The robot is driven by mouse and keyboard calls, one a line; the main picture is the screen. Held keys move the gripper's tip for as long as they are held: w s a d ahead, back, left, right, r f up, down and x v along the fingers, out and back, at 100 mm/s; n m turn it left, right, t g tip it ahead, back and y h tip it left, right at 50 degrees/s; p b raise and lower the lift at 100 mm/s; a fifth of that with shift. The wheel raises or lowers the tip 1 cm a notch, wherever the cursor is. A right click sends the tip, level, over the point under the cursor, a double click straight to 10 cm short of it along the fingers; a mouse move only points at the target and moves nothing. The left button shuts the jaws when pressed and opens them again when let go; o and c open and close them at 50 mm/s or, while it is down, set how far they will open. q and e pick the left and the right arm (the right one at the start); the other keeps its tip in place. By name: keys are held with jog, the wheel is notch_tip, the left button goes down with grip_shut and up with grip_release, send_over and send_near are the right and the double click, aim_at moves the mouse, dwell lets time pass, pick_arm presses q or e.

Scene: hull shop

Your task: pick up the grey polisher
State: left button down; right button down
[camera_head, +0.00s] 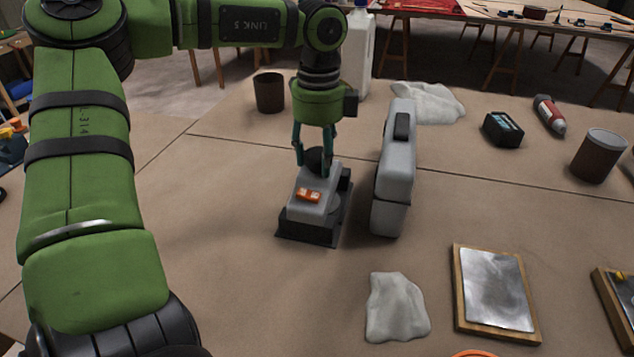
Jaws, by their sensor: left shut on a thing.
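The grey polisher (312,205) stands on the brown-covered table, left of the picture's middle line at its base. It has a grey body, an orange patch on top, a black knob and a dark flat base. My left gripper (316,160) points down from above and is shut on the polisher's black knob at the back. The fingers hide part of the knob. I cannot tell whether the base is clear of the table. My right gripper is not in view.
A grey upright case (395,170) stands close to the polisher's right. White cloths lie behind (428,102) and in front (396,308). A framed metal plate (495,290) lies front right. A brown cup (269,92) and white bottle (357,50) stand behind. The table left of the polisher is clear.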

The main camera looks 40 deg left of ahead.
pick_arm(q)
notch_tip(320, 180, up, 10)
jog(key=shift+w+r+p, duration=0.1)
jog(key=shift+p, duration=0.35)
jog(key=c, duration=1.3)
grip_release()
jog(key=shift+c, duration=1.4)
